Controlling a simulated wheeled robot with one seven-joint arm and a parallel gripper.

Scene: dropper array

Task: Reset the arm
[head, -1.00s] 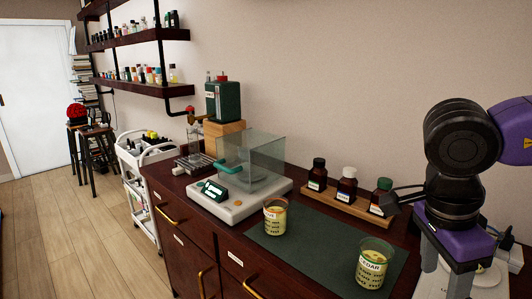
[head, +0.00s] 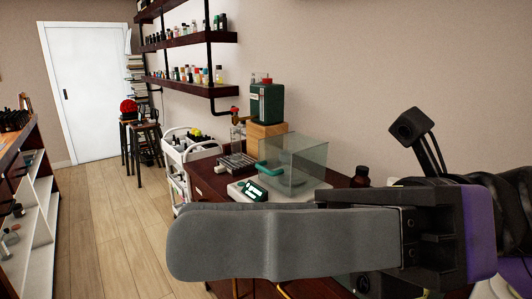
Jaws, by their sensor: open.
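My gripper (head: 190,243) is large and close in the head view, stretched level across the lower right and pointing left. Its long grey finger faces me and its purple wrist is at the right edge. It is open and no object shows in it. The gripper and arm hide most of the worktop, including the mat area. One dark dropper bottle (head: 361,176) shows above the gripper. The glass-walled balance (head: 295,160) stands behind the gripper, its white base partly covered.
A green canister (head: 267,104) stands on a wooden block behind the balance. A white cart (head: 188,150), stools (head: 141,140) and wall shelves (head: 190,82) are further back. A shelf unit (head: 32,195) stands at the left. The wooden floor (head: 110,220) between is clear.

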